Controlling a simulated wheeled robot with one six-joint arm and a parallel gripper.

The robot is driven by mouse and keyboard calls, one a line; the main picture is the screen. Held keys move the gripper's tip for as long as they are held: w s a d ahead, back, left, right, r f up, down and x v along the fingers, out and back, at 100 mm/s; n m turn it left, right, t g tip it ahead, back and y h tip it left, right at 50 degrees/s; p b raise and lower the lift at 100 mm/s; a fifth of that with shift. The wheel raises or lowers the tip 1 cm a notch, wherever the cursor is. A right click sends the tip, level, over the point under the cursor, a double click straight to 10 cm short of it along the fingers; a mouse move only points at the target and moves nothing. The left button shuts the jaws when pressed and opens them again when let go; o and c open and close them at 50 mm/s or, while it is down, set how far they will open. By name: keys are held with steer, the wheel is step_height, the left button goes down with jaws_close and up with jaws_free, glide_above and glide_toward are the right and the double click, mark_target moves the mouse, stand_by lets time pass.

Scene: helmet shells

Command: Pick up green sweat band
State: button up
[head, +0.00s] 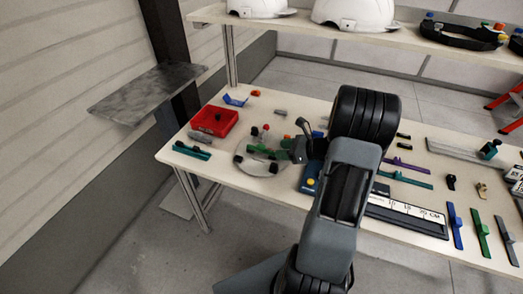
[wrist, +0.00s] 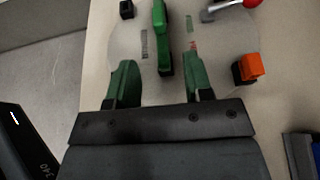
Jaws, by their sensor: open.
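A green strip with a dark end, which looks like the green sweat band (wrist: 160,22), lies on a clear round disc (wrist: 115,48) in the wrist view. It is ahead of my gripper (wrist: 161,78), lined up with the gap between the fingers. The two green fingers are apart, with nothing clearly held between them. In the head view the band (head: 257,148) is on the disc near the table's left side, and my gripper (head: 284,154) is just right of it, partly hidden by my arm. Another green strip (head: 480,236) lies at the table's right front.
An orange-and-black block (wrist: 250,68), a red ball on a grey lever (wrist: 252,3) and a black block (wrist: 127,9) surround the strip. A red bin (head: 214,121) and a teal strip (head: 192,151) are left. White helmets (head: 357,14) stand on the shelf above.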

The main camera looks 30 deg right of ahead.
mark_target(265, 149)
steer(key=shift+x, duration=3.65)
steer(key=shift+r, duration=0.1)
jaws_close()
